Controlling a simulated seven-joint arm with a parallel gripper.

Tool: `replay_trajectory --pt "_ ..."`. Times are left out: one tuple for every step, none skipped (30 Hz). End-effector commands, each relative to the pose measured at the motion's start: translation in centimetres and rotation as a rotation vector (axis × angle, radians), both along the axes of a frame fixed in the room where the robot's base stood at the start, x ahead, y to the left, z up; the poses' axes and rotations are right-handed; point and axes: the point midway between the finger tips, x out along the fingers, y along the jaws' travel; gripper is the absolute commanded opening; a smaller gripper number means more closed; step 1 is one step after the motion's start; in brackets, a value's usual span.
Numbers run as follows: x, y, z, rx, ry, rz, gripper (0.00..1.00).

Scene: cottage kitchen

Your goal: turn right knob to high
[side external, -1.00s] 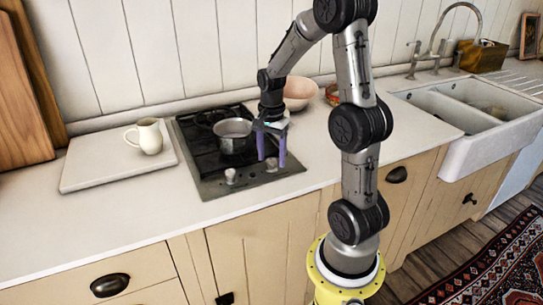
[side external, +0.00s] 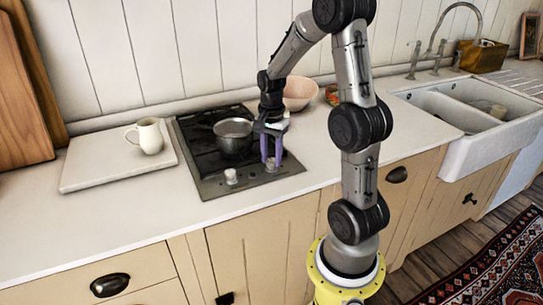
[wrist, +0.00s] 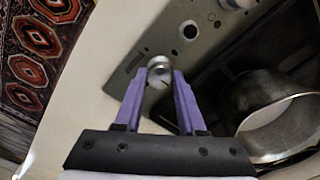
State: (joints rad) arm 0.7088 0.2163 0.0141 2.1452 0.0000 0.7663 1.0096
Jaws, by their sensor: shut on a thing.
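The right knob (side external: 271,168) is a small metallic control at the front right of the black and steel hob (side external: 215,187). My gripper (side external: 271,163) points down with its purple fingers on either side of this knob and is shut on it. In the wrist view the fingertips flank the round right knob (wrist: 159,74). The fingers partly hide the knob in the side view. The left knob (side external: 231,176) stands free on the same front panel. It also shows at the top of the wrist view (wrist: 240,4). Any knob markings are too small to read.
A metal pot (side external: 233,141) sits on the hob just left of my gripper. A white jug (side external: 149,136) stands on a pale board (side external: 90,171) at left. A pink bowl (side external: 299,93) is behind the gripper. The sink (side external: 465,120) is at right.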

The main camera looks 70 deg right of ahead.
Motion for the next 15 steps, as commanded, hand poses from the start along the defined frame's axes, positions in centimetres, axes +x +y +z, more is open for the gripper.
replay_trajectory --pt "0.01 -0.01 0.06 -0.001 -0.001 0.009 0.0" --pt "0.01 -0.01 0.06 -0.001 -0.001 0.017 0.0" --pt "0.0 -0.01 0.06 -0.001 -0.001 0.029 0.0" --pt "0.0 -0.01 0.07 -0.001 -0.001 0.04 0.0" --pt "0.0 -0.01 0.08 -0.001 -0.001 0.054 0.0" --pt "0.0 -0.02 0.09 -0.001 -0.001 0.073 0.0" --pt "0.0 -0.01 0.09 -0.001 -0.001 0.091 0.0" --pt "-0.01 -0.01 0.08 -0.001 -0.001 0.109 0.0" --pt "-0.01 -0.01 0.07 -0.001 -0.001 0.136 0.0" --pt "0.01 -0.02 0.09 -0.001 -0.001 0.159 0.0" --pt "0.01 -0.03 0.1 -0.001 -0.001 0.183 0.0" --pt "0.0 -0.02 0.1 -0.001 -0.001 0.217 0.0" --pt "0.0 -0.03 0.11 -0.001 -0.002 0.243 0.0" --pt "0.0 -0.03 0.11 -0.001 -0.002 0.27 0.0" --pt "0.0 -0.03 0.09 -0.001 -0.001 0.307 0.0"
